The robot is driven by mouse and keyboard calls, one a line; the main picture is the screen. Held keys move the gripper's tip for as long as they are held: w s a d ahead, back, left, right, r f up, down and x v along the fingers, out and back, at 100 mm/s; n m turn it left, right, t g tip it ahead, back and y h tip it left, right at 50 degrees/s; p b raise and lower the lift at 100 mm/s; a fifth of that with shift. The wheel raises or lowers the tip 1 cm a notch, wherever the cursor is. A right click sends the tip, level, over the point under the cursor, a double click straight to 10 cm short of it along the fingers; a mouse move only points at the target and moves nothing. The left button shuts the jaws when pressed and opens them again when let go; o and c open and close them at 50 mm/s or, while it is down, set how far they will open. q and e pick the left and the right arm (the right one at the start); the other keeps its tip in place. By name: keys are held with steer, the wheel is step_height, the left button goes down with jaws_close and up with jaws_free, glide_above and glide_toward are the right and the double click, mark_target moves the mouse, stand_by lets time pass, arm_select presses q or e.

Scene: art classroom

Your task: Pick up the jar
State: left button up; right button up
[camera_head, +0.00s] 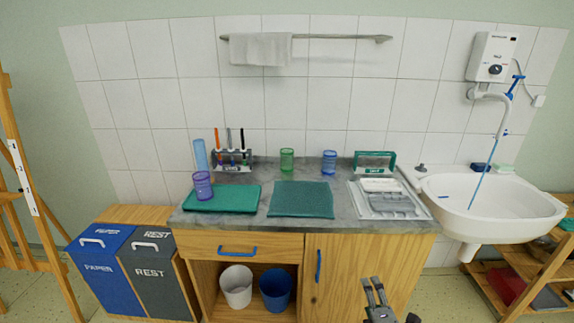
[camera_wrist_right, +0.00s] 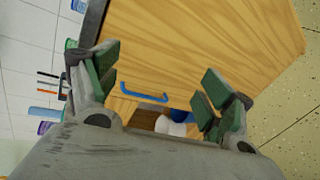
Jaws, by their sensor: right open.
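I cannot tell which is the jar meant. My right gripper (camera_head: 374,287) is low in front of the cabinet door, below the counter and apart from every cup. Its fingers (camera_wrist_right: 158,80) are spread and empty in the right wrist view, facing the cabinet. My left gripper is not in view.
A tall light-blue cylinder (camera_head: 200,154) and a tool rack (camera_head: 232,160) stand at the back left of the counter. A green folded cloth (camera_head: 301,199) lies in front, a grey tray (camera_head: 361,208) to the right. A sink (camera_head: 520,205) adjoins at right.

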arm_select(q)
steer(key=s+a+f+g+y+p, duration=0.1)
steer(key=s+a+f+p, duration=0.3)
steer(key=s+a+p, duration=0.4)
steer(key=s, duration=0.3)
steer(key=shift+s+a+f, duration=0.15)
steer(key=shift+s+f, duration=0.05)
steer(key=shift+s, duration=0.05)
arm_select(e)
steer(key=w+a+r+n+t+y, duration=0.1)
steer(key=w+a+r+n+y, duration=0.1)
steer(key=r+n, duration=0.5)
steer(key=w+a+r+n+t+y, duration=0.1)
steer(key=r+n+y, duration=0.4)
steer(key=n, duration=0.8)
step_height(320, 180, up, 3)
steer(key=shift+w+a+r, duration=0.1)
steer(key=shift+w+a, duration=0.45)
steer(key=shift+w, duration=0.25)
